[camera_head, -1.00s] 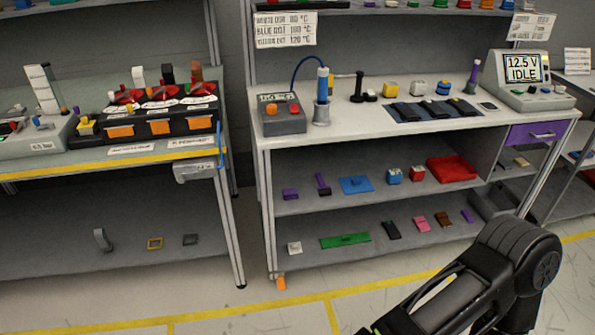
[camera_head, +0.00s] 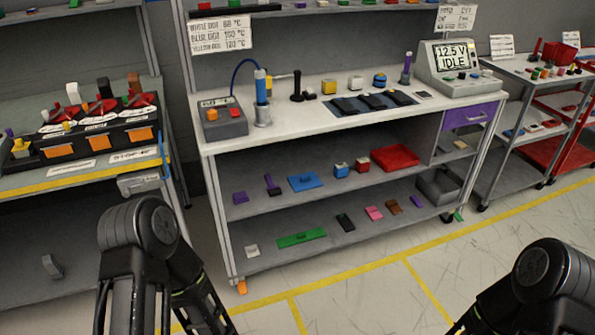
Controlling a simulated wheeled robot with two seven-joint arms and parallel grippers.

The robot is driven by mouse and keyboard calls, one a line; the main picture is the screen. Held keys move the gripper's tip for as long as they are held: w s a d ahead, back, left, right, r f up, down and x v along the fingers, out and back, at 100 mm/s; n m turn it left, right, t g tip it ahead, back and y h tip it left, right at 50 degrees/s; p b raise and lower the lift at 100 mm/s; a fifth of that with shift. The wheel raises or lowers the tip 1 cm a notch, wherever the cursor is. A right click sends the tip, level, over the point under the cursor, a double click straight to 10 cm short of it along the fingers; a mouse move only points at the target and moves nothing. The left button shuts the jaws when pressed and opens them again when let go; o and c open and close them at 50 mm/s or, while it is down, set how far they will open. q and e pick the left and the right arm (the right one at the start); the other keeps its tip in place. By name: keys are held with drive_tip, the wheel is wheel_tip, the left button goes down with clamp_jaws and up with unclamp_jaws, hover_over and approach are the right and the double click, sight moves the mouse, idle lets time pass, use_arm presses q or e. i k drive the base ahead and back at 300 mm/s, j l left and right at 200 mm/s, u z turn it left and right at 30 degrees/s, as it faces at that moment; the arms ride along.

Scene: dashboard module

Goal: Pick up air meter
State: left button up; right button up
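I cannot tell for certain which item is the air meter. On the white bench (camera_head: 300,118) stand a grey display unit (camera_head: 455,68) reading "12.5 V IDLE" and a small grey box (camera_head: 222,118) with a screen and orange and red buttons. A blue-handled tool (camera_head: 261,88) stands in a holder beside that box, with a blue cable. My left and right arms show at the bottom, in front of the benches. Both grippers are out of view.
A left bench holds a black case with orange latches (camera_head: 100,137). Shelves under the white bench hold a red tray (camera_head: 395,158), a blue plate (camera_head: 305,182) and a green plate (camera_head: 301,238). A red cart (camera_head: 575,150) stands at the right. Yellow-lined floor is clear in front.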

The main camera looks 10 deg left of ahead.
sight(341, 170)
drive_tip(key=i+l+z, duration=0.25)
drive_tip(key=i+l, duration=1.4)
drive_tip(key=i+j, duration=0.3)
drive_tip(key=i, duration=0.2)
